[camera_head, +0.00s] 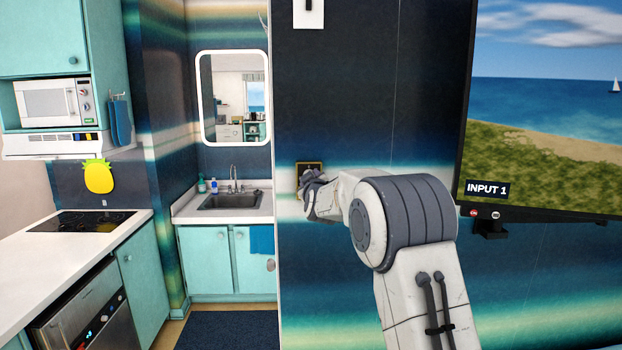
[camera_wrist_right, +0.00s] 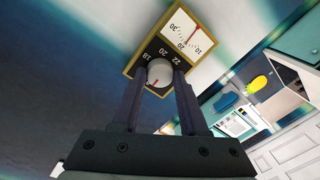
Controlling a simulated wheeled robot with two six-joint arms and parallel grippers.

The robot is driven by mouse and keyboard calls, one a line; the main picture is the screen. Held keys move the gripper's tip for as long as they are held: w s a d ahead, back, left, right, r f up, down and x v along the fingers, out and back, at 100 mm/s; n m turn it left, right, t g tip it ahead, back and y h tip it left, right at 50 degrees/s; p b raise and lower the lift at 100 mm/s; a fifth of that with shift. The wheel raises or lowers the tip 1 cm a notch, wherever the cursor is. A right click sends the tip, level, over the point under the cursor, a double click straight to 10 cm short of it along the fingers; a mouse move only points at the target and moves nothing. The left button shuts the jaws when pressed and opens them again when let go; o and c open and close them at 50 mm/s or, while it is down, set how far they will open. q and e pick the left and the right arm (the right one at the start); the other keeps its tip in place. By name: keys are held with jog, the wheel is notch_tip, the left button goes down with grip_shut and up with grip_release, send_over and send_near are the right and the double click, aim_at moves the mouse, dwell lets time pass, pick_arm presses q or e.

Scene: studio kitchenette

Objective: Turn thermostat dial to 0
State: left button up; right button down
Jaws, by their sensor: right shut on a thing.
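The thermostat (camera_head: 299,168) is a small dark box with a gold frame on the blue wall, partly hidden behind my right gripper (camera_head: 311,182). In the right wrist view the thermostat (camera_wrist_right: 196,62) appears tilted, with a white scale window (camera_wrist_right: 185,30) and red needle. Its round pale dial (camera_wrist_right: 160,69) has a red mark, with numbers such as 18 and 22 around it. My right gripper (camera_wrist_right: 160,76) has one finger on each side of the dial and is shut on it. The exact dial setting is hard to read. My left gripper is not in view.
A wall screen (camera_head: 540,120) showing a beach stands to the right of my right arm. A white switch plate (camera_head: 308,14) is above the thermostat. A sink (camera_head: 230,201), mirror (camera_head: 234,100) and cooktop counter (camera_head: 90,222) are to the left.

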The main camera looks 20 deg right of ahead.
jog(key=shift+f, duration=0.2)
jog(key=shift+c, duration=2.2)
grip_release()
jog(key=shift+r, duration=0.1)
jog(key=shift+s, duration=0.1)
jog(key=b+v, duration=0.4)
jog(key=v, duration=0.6)
jog(key=shift+s+b, duration=0.15)
jog(key=shift+b, duration=0.2)
